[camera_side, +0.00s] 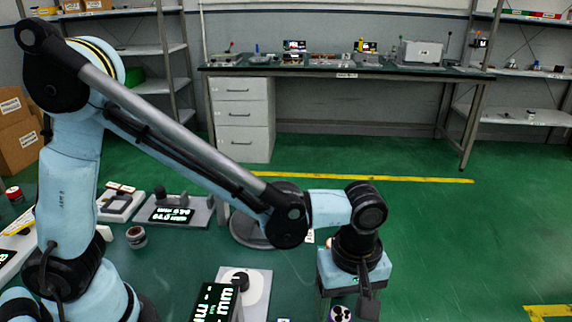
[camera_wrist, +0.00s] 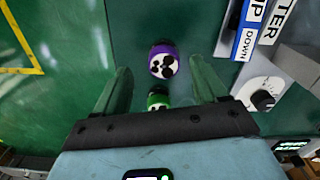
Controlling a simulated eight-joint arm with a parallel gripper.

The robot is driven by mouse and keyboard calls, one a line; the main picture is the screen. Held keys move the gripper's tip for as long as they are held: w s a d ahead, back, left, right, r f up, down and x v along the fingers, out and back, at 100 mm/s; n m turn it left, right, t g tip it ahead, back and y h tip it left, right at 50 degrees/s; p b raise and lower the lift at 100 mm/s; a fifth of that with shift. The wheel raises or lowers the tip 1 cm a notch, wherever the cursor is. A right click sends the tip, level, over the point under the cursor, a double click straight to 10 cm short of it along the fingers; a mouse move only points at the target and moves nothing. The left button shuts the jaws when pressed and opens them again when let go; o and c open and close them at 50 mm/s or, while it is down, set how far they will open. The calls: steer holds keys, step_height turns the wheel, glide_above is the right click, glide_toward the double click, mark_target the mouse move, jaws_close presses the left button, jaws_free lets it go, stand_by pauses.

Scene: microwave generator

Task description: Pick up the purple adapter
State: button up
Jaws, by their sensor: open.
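The purple adapter (camera_wrist: 163,60) has a purple rim and a white face with a black pattern. In the wrist view it stands on the green table, around the level of my fingertips and between their lines. In the side view only its upper part (camera_side: 340,314) shows at the bottom edge, below my gripper. My gripper (camera_wrist: 160,72) is open, with one green finger at each side and nothing clasped. A small green-and-black piece (camera_wrist: 158,98) shows nearer the palm, partly hidden by the black bar. How far the fingertips are above the adapter is hard to tell.
Right of the fingers in the wrist view are a labelled panel (camera_wrist: 252,28) and a white plate with a black knob (camera_wrist: 262,98). In the side view, a display block (camera_side: 214,303) and several devices stand left. Table left of the adapter is clear.

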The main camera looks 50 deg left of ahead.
mark_target(341, 316)
steer(key=shift+s+f, duration=0.15)
steer(key=shift+f, duration=0.9)
steer(key=shift+s+f, duration=0.15)
steer(key=shift+f, duration=0.85)
steer(key=shift+c, duration=0.5)
steer(key=c, duration=1.1)
